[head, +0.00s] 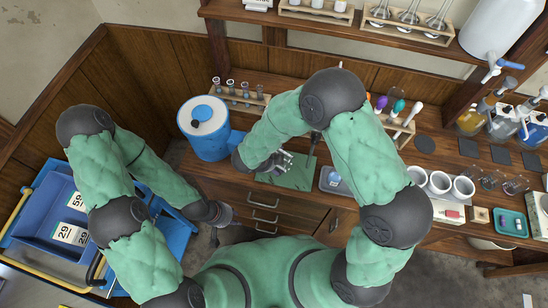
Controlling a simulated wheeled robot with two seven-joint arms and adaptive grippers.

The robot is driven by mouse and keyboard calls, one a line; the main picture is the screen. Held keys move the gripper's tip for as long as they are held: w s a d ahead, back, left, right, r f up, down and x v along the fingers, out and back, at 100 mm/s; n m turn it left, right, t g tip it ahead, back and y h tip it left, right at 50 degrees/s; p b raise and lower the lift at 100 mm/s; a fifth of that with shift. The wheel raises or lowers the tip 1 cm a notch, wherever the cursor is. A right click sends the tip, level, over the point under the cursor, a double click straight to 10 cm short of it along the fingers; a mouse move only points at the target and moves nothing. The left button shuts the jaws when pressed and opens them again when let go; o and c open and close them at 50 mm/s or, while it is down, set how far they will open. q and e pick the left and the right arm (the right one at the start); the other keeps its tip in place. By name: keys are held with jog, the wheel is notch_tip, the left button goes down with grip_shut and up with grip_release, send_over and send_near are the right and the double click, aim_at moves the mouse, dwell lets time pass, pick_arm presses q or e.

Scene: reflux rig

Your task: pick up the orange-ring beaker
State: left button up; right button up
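Several small clear glass vessels (490,180) stand on the bench at the right, beyond the white cups. They may be beakers, but they are too small to tell, and I cannot make out an orange ring on any of them. My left gripper (219,214) hangs in front of the bench at the left, far from these vessels. It is dark and small, and its fingers cannot be told apart. My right gripper (279,163) is over the green mat (301,172), left of the vessels. I see its silver fingers, but not whether they are open or shut.
A blue drum (207,142) with a white lid stands at the back left of the bench. White cups (439,182) and bottles of coloured liquid (471,121) stand at the right. A blue bin (52,208) is at the far left. A wooden shelf (300,20) runs above.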

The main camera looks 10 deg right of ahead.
jog(key=shift+r, duration=0.45)
notch_tip(320, 180, up, 2)
jog(key=shift+r+p, duration=0.2)
jog(key=shift+p, duration=0.35)
jog(key=s+a+r+p, duration=0.2)
jog(key=s+r+p, duration=0.1)
jog(key=s+r, duration=0.6)
jog(key=shift+s+a+r, duration=0.15)
jog(key=shift+s+r, duration=0.05)
jog(key=shift+s, duration=2.2)
